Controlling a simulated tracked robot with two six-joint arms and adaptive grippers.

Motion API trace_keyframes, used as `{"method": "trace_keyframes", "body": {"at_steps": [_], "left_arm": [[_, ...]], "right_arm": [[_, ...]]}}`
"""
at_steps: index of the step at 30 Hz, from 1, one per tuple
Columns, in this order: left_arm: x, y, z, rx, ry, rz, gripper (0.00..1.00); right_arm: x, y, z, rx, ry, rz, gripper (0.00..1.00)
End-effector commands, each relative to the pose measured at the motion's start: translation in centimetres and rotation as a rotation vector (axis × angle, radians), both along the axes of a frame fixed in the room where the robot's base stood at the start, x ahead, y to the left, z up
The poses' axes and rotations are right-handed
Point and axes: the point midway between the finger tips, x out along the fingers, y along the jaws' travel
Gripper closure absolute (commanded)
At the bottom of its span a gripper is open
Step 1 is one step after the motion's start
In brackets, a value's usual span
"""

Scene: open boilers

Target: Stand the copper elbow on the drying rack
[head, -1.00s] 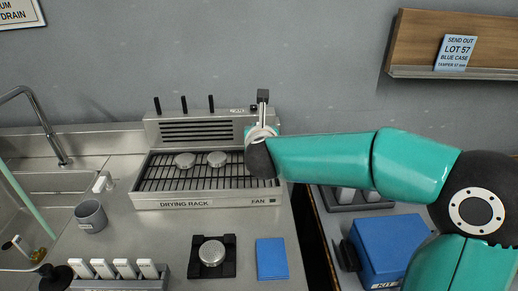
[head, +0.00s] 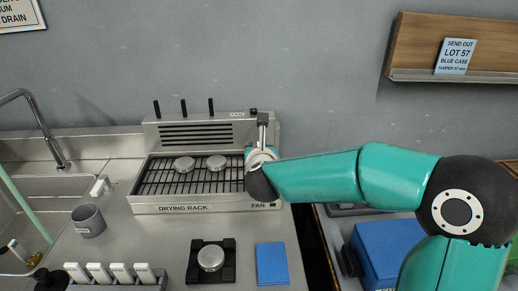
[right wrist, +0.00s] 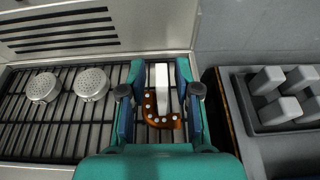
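The copper elbow (right wrist: 149,108) shows in the right wrist view as a curved brown piece with pale dots, between my right gripper's fingers, with a white bar (right wrist: 162,84) beside it. My right gripper (right wrist: 160,112) looks open, with gaps between its fingers and the elbow. It is over the right end of the drying rack (head: 165,208); whether the elbow touches the bars cannot be told. In the head view my right gripper (head: 260,160) is mostly behind its own wrist, and the elbow is hidden. My left gripper is not in view.
Two round perforated discs (head: 184,164) (head: 217,161) lie on the rack's left and middle. In front are a grey cup (head: 88,220), a disc on a black holder (head: 211,258) and a blue pad (head: 271,264). A blue case (head: 390,250) stands right.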

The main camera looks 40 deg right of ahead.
Motion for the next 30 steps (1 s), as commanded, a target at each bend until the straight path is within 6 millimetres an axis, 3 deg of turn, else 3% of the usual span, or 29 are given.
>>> {"method": "trace_keyframes", "body": {"at_steps": [11,14,30], "left_arm": [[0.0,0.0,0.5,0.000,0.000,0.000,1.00],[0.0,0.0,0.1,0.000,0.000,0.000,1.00],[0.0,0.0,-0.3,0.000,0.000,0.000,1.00]], "right_arm": [[0.0,0.0,0.4,-0.001,0.000,0.000,0.65],[-0.8,0.6,0.6,0.001,-0.004,0.002,0.65],[-8.6,5.5,3.8,0.001,-0.004,0.004,0.65]]}}
